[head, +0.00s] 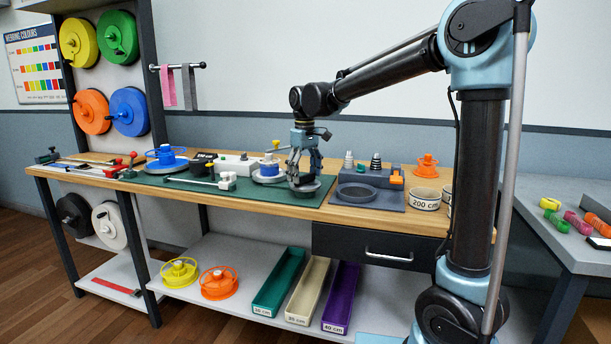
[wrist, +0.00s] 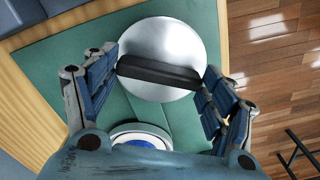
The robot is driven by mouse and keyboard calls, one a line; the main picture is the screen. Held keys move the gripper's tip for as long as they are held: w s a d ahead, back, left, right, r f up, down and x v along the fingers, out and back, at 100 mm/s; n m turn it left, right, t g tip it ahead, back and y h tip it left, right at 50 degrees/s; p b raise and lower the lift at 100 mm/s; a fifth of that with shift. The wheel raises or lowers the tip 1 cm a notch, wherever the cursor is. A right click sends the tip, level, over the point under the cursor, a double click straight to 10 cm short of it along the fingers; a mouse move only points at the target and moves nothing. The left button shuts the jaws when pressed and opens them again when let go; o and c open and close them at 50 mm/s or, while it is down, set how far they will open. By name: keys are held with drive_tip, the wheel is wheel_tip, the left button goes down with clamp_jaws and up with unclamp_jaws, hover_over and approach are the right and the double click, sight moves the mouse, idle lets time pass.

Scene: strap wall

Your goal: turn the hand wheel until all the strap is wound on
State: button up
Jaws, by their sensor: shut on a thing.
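The hand wheel is a silver disc with a black bar across its top; it fills the upper middle of the wrist view (wrist: 165,45). In the head view it shows as a grey disc (head: 309,186) under my gripper. My gripper (head: 303,172) points down over it, with its fingers at the two ends of the black bar (wrist: 158,71), shut on it. Beside the wheel stands a spool with a blue core on a pale round plate (head: 268,174), also partly seen in the wrist view (wrist: 141,138). I cannot make out the strap clearly.
The wheel and spool are on a green mat (head: 160,180) on a wooden bench. Right of my gripper lies a grey tray (head: 357,192), with white 200 cm containers (head: 424,199) beyond. A blue reel (head: 166,158) stands at the left. Coloured trays are on the lower shelf.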

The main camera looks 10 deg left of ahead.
drive_tip(key=m, duration=0.6)
drive_tip(key=shift+w+d+m, duration=0.1)
drive_tip(key=shift+m, duration=0.2)
drive_tip(key=m, duration=1.2)
drive_tip(key=shift+m, duration=0.3)
drive_tip(key=m, duration=0.5)
drive_tip(key=shift+m, duration=0.3)
drive_tip(key=o, duration=1)
drive_tip(key=shift+o, duration=0.2)
